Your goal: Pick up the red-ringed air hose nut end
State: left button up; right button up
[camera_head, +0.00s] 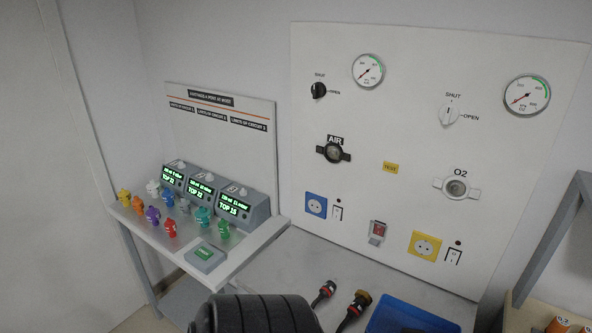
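Two dark hose ends lie side by side at the bottom of the head view, on the grey surface below the wall panel. The left one (324,292) is black with a red ring. The right one (355,307) is larger, with a brown-orange nut and a reddish band lower down. The left one looks most like the red-ringed air hose nut end, but at this size I cannot be sure. Their lower parts run toward the bottom edge of the picture. Neither of my grippers is recognisable in the view.
A dark ribbed cylinder (258,314) fills the bottom centre, left of the hose ends. A blue tray (398,308) lies to their right. The wall panel (400,130) bears the AIR socket (333,152) and O2 socket (457,187). A side shelf (245,246) holds displays and several coloured pieces.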

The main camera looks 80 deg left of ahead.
aim_at(355, 308)
jog(key=u, duration=1.8)
jog(key=j+z, duration=0.25)
jog(key=z, duration=0.15)
jog(key=j+z, duration=0.25)
jog(key=z, duration=0.2)
jog(key=j+z, duration=0.25)
jog(key=z, duration=0.15)
jog(key=j+z, duration=0.25)
jog(key=z, duration=0.15)
